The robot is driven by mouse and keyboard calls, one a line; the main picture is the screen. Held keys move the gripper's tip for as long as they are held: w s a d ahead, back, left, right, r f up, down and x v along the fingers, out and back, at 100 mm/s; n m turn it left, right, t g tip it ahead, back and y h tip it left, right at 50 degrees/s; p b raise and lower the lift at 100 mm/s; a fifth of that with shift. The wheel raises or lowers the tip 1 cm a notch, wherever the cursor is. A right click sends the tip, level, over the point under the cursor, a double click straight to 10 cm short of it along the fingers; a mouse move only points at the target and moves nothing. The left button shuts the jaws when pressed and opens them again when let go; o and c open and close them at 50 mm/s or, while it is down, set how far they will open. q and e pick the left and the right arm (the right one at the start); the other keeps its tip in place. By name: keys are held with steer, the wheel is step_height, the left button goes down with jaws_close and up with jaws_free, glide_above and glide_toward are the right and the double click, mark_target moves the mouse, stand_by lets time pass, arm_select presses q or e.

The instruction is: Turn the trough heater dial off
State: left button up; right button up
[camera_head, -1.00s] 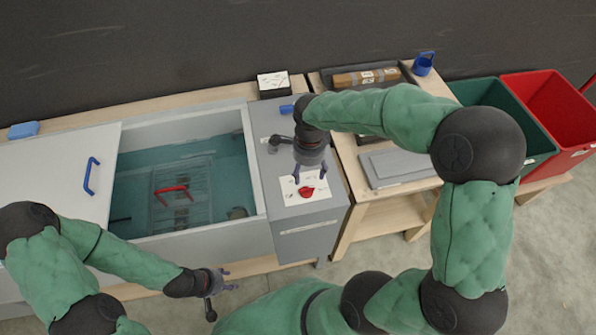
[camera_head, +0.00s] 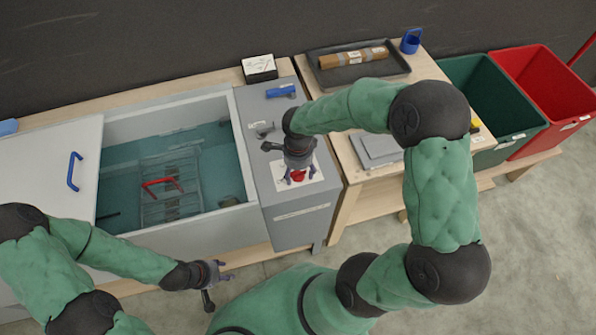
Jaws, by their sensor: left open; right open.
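The trough (camera_head: 240,150) is a grey-walled basin of teal water with a wire rack (camera_head: 170,195) with a red handle inside. At its right is a grey control cabinet (camera_head: 300,230). The red dial (camera_head: 297,175) sits on a white label on the cabinet top, partly hidden by my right gripper. My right gripper (camera_head: 299,182) is open, its fingers pointing down over the dial; I cannot tell whether they touch it. My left gripper (camera_head: 226,277) is open and empty in front of the trough, well away from the dial.
A blue handle (camera_head: 281,91) and a black box (camera_head: 259,68) lie behind the dial. A white lid with a blue handle (camera_head: 74,171) covers the trough's left. Right are a wooden table with a dark tray (camera_head: 350,75), a green bin (camera_head: 490,105) and a red bin (camera_head: 550,95).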

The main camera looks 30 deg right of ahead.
steer(key=c, duration=1.2)
steer(key=shift+o, duration=0.2)
